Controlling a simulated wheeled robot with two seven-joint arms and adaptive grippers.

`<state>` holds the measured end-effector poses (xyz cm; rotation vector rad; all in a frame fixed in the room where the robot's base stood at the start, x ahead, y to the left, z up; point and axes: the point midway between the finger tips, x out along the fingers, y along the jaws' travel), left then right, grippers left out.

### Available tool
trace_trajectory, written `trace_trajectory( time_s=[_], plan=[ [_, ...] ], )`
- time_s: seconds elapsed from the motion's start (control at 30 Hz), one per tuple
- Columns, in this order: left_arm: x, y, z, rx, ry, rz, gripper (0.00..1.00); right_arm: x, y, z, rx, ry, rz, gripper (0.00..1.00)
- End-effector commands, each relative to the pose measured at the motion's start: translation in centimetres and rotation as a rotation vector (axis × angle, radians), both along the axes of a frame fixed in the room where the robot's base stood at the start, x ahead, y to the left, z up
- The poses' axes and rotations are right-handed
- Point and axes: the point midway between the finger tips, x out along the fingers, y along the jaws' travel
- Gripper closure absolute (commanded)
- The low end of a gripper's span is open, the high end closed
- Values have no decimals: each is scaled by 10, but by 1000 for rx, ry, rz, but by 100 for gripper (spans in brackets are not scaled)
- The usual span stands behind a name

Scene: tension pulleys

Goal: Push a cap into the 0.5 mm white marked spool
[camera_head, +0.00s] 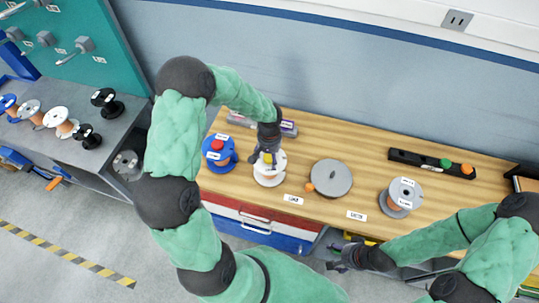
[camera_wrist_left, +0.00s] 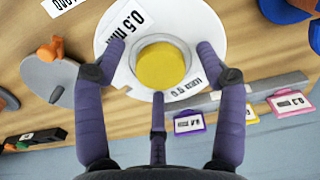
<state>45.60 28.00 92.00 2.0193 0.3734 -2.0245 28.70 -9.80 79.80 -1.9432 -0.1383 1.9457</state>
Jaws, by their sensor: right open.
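The white spool (camera_head: 268,178) stands on the wooden bench, and its label reads 0.5 mm in the left wrist view (camera_wrist_left: 112,45). A yellow cap (camera_wrist_left: 160,66) sits at the middle of its top face, inside a grey ring; how deep it sits I cannot tell. The cap also shows in the head view (camera_head: 267,158). My left gripper (camera_wrist_left: 161,52) is over the spool with its fingers spread around the cap, gaps showing on both sides. My right gripper (camera_head: 345,254) is open and empty, low in front of the bench's front edge.
A blue spool with a red cap (camera_head: 218,149) stands left of the white one. Farther right are a grey spool (camera_head: 400,196) and a black holder (camera_head: 410,158) with green and orange caps.

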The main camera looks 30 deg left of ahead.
Motion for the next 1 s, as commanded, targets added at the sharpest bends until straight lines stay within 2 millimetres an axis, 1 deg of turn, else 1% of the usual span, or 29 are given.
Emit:
trace_trajectory(
  time_s=[0.23, 0.37, 0.47, 0.7, 0.8, 1.0],
  plan=[
    [1, 0, 2, 1, -2, 1, 28, 0, 0, 0, 0, 0, 0, 28],
    [2, 1, 13, 3, -4, 0, 28, 0, 0, 0, 0, 0, 0, 28],
    [2, 1, 29, 2, -7, 1, 28, 0, 0, 0, 0, 0, 0, 28],
    [2, 0, 77, 2, -6, -1, 28, 0, 0, 0, 0, 0, 0, 28],
    [1, 0, 94, 0, -4, 1, 28, 0, 0, 0, 0, 0, 0, 28],
    [1, 0, 115, 0, -3, 0, 28, 0, 0, 0, 0, 0, 0, 28]
  ],
)
